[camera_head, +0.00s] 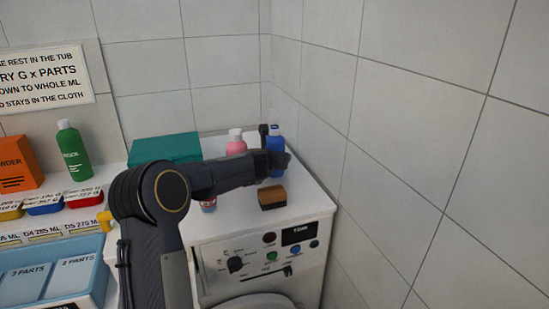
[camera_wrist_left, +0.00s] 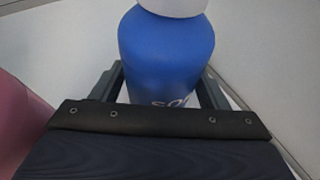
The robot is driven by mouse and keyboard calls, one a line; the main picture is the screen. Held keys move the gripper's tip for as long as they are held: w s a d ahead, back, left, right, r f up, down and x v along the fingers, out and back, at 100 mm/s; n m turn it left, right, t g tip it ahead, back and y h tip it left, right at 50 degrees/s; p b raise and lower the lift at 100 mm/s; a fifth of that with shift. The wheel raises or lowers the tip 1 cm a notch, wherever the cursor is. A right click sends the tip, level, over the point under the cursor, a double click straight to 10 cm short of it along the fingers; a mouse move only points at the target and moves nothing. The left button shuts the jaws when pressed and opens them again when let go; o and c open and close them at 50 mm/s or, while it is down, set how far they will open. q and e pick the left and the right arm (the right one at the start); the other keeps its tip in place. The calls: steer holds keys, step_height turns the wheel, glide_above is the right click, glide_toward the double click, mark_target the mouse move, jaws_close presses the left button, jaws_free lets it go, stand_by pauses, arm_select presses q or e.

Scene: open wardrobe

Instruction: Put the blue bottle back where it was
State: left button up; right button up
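The blue bottle (camera_head: 275,139) stands upright at the back right of the white washing machine's top (camera_head: 236,217), near the corner of the tiled walls. My left gripper (camera_head: 272,163) reaches across from the left at the bottle's height. In the left wrist view the blue bottle (camera_wrist_left: 166,50) sits between the two fingers, which press close on both its sides. The gripper covers part of the bottle's lower body. My right gripper is in neither view.
A pink bottle (camera_head: 236,143) stands just left of the blue one. A brown block (camera_head: 272,198) lies in front. A green bottle (camera_head: 73,151), an orange box (camera_head: 15,164) and a blue tray (camera_head: 97,270) are further left.

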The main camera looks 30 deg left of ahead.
arm_select(q)
steer(key=shift+o, duration=0.8)
steer(key=shift+r, duration=0.1)
steer(key=s+d+r+m+t+h+b, duration=0.1)
steer(key=s+d+r+m+h, duration=0.1)
steer(key=s+d+r+m, duration=0.45)
steer(key=s+d+r+m+t+h, duration=0.15)
steer(key=s+d+m, duration=0.25)
steer(key=s, duration=0.6)
steer(key=s+d+f+m+g+h, duration=0.25)
steer(key=s+d+m+h, duration=0.25)
steer(key=s+d+m, duration=0.6)
steer(key=s+f+m+g, duration=0.3)
steer(key=s+f+m, duration=0.3)
steer(key=s+m, duration=0.2)
steer(key=s+f+m+g, duration=0.4)
steer(key=s+f+m, duration=0.2)
steer(key=s, duration=0.5)
steer(key=shift+d+f+m+y, duration=0.4)
steer(key=shift+m+y, duration=0.05)
steer(key=shift+m, duration=0.6)
